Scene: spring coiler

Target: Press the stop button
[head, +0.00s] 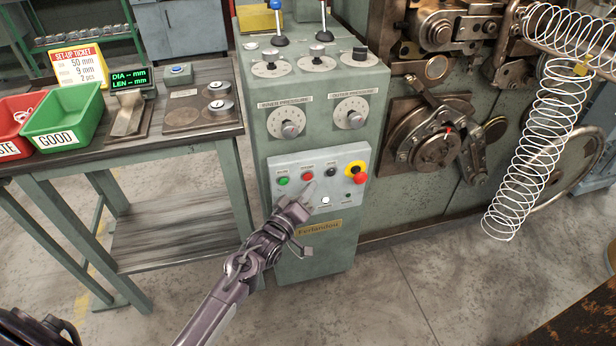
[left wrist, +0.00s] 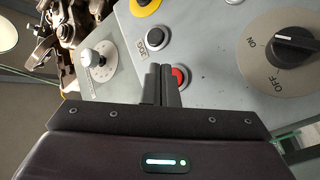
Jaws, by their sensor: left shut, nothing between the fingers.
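The button panel (head: 270,165) is on the front of the green machine cabinet. A small red button (head: 308,176), apparently the stop button, sits between a green button (head: 283,181) and a black button (head: 331,172). My left gripper (head: 309,189) is in front of the panel, just below the red button in the head view. Its fingers are together and empty. In the left wrist view the fingertips (left wrist: 161,72) are right beside the red button (left wrist: 180,77) and partly cover it. Whether they touch it I cannot tell. My right gripper is not in view.
A yellow-collared red mushroom button (head: 356,172) sits at the panel's right, above a white button (head: 325,200). The black button in the left wrist view (left wrist: 156,38) is marked JOG. A workbench (head: 150,140) with a green bin (head: 65,120) stands left. A large spring (head: 540,130) hangs right.

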